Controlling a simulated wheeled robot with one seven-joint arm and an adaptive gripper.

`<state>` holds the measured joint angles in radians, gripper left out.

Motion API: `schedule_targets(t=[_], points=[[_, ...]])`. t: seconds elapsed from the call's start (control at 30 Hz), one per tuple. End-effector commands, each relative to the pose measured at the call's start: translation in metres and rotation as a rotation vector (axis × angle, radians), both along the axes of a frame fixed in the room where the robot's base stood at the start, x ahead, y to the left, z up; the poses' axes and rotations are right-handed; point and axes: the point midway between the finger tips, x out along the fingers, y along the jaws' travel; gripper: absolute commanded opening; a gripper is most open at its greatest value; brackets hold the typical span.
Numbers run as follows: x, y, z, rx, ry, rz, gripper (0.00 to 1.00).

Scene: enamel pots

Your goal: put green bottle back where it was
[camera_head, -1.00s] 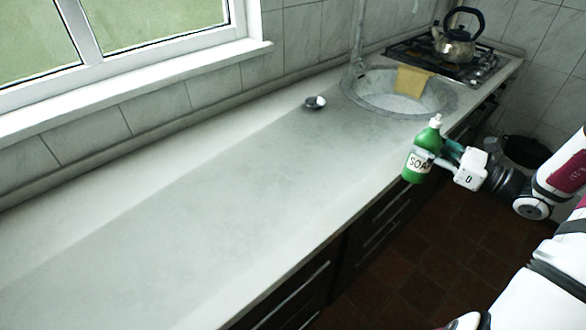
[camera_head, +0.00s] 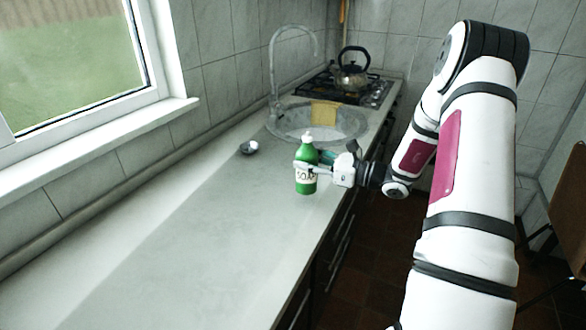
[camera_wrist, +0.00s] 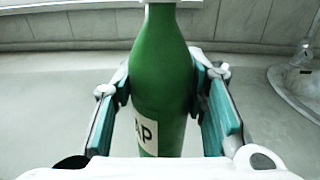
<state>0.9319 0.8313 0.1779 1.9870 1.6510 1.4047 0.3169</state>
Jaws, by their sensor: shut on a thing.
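The green soap bottle (camera_head: 305,180) has a white cap and a white label, and is upright at the right part of the counter in the head view. My gripper (camera_head: 318,170) comes from the right and is shut on the bottle's body. In the wrist view the bottle (camera_wrist: 160,80) stands between the two teal-padded fingers (camera_wrist: 165,115), one on each side. Whether its base touches the counter I cannot tell. The lower part of the bottle is hidden in the wrist view.
The grey counter (camera_head: 190,240) is broad and clear at the left and front. A small dark-and-white dish (camera_head: 249,147) lies near the wall. Behind the bottle are the sink (camera_head: 345,127) with a yellow cloth (camera_head: 324,113), a tap (camera_head: 273,80), and a kettle (camera_head: 352,75) on the stove.

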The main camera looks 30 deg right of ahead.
Motion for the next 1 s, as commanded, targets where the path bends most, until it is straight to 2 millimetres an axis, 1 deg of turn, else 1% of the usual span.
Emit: schedule_targets(t=[0.03, 0.13, 0.37, 0.43, 0.6, 0.67, 1.0], points=[[0.009, 0.005, 0.000, 0.000, -0.004, 0.004, 0.02], [0.022, 0.011, -0.002, 0.000, -0.001, 0.001, 0.02], [0.034, 0.016, -0.003, 0.000, -0.003, 0.001, 0.02], [0.041, 0.020, -0.003, 0.000, -0.003, 0.002, 0.02], [0.040, 0.019, -0.031, 0.003, 0.001, 0.000, 0.02], [0.041, 0.019, -0.037, 0.002, -0.001, 0.000, 0.02], [0.041, 0.019, -0.040, 0.000, -0.003, 0.000, 0.02]])
